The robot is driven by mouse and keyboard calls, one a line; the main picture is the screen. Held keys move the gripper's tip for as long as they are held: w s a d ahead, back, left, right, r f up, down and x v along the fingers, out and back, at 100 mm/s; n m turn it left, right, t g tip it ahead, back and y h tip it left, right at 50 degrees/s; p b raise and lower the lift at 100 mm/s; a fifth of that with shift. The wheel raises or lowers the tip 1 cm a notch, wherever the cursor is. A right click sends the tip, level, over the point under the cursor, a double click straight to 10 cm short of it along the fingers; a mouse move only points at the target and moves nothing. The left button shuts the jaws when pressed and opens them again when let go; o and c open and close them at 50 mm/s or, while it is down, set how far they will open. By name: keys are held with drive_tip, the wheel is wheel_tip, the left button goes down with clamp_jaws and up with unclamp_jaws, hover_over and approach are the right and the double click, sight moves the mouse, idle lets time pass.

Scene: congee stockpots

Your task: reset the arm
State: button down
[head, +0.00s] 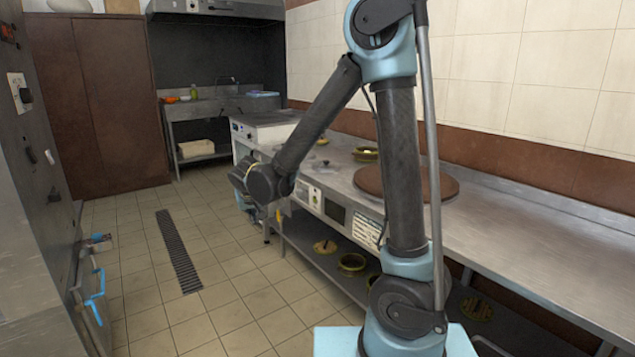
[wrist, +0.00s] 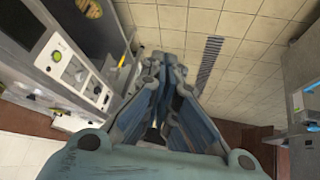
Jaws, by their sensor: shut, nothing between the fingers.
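My arm rises in the middle of the head view and bends down to the left over the aisle. My gripper shows in the wrist view (wrist: 160,65), with its blue-grey fingers together and nothing between them. It points down toward the tiled floor. In the head view the gripper end is mostly hidden behind the dark wrist joint, beside the front of the counter (head: 535,240). I see no contact between the gripper and anything else.
A round brown board (head: 440,187) lies on the steel counter behind my arm. Green-rimmed pots (head: 352,263) stand on the lower shelf. A grey cabinet with a blue handle (head: 97,285) stands at left. The tiled aisle with its floor drain (head: 178,250) is clear. A sink (head: 205,108) is at the back.

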drive_tip(key=s+d+r+m+g+h, duration=0.1)
drive_tip(key=s+d+r, duration=0.2)
drive_tip(key=d, duration=1)
drive_tip(key=s+d+r+m+g+h, duration=0.1)
drive_tip(key=s+d+r, duration=0.15)
drive_tip(key=d, duration=1.15)
drive_tip(key=s+d+f+m+g, duration=0.1)
drive_tip(key=s+d+f, duration=0.2)
drive_tip(key=s+d, duration=0.4)
drive_tip(key=s+d+f+m+g, duration=0.1)
drive_tip(key=s+d+f, duration=0.2)
drive_tip(key=s+d, duration=0.4)
drive_tip(key=s, duration=0.6)
drive_tip(key=shift+g+y, duration=0.4)
drive_tip(key=shift+w, duration=0.1)
